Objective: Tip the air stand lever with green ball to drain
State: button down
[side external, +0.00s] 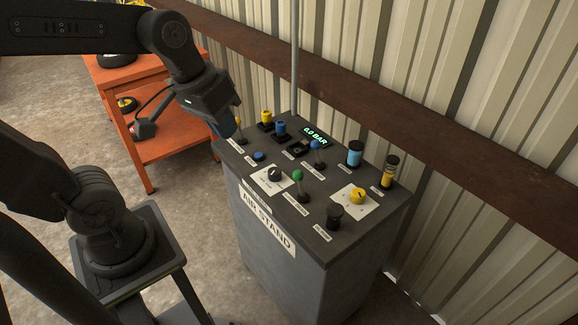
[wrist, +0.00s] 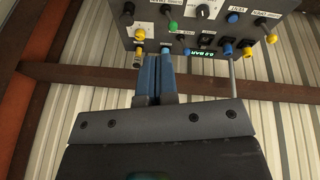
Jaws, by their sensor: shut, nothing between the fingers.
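The air stand (side external: 272,252) is a grey cabinet with a dark sloping control panel on top. The lever with the green ball (side external: 298,176) stands near the panel's front edge, right of a black knob. Its labels are too small to read. The green ball (wrist: 172,26) also shows near the top of the wrist view. My gripper (side external: 230,130) is shut and empty, over the panel's left end, to the left of the green ball and apart from it. In the wrist view its blue fingers (wrist: 155,62) lie together below the green ball in the picture.
A blue-ball lever (side external: 315,145) stands behind the green one. A yellow-ball lever (side external: 238,121) is close by my gripper. Yellow knob (side external: 358,196), black button (side external: 335,212) and several other fittings crowd the panel. An orange cart (side external: 160,147) stands left.

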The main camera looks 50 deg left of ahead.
jog(key=w+a+f+n+g+h, duration=0.35)
jog(key=w+a+f+n, duration=0.3)
jog(key=w+n, duration=0.3)
jog(key=n+t+h, duration=0.2)
jog(key=n+h, duration=0.4)
jog(key=n, duration=0.2)
send_near(296, 174)
jog(key=a+f, duration=0.1)
jog(key=a, duration=0.6)
jog(key=x, duration=0.8)
jog(key=shift+s+f, duration=0.25)
jog(key=d, duration=0.3)
jog(key=shift+w+d, duration=0.1)
jog(key=shift+w, duration=0.25)
jog(key=shift+w+d+r, duration=0.1)
jog(key=shift+d, duration=0.45)
jog(key=shift+d+r+y, duration=0.65)
jog(key=shift+d+y, duration=0.25)
jog(key=shift+y, duration=0.25)
jog(key=d+y, duration=0.1)
jog(key=d+r+y, duration=0.1)
jog(key=y, duration=0.1)
jog(key=shift+d+g, duration=0.25)
jog(key=shift+d, duration=1.25)
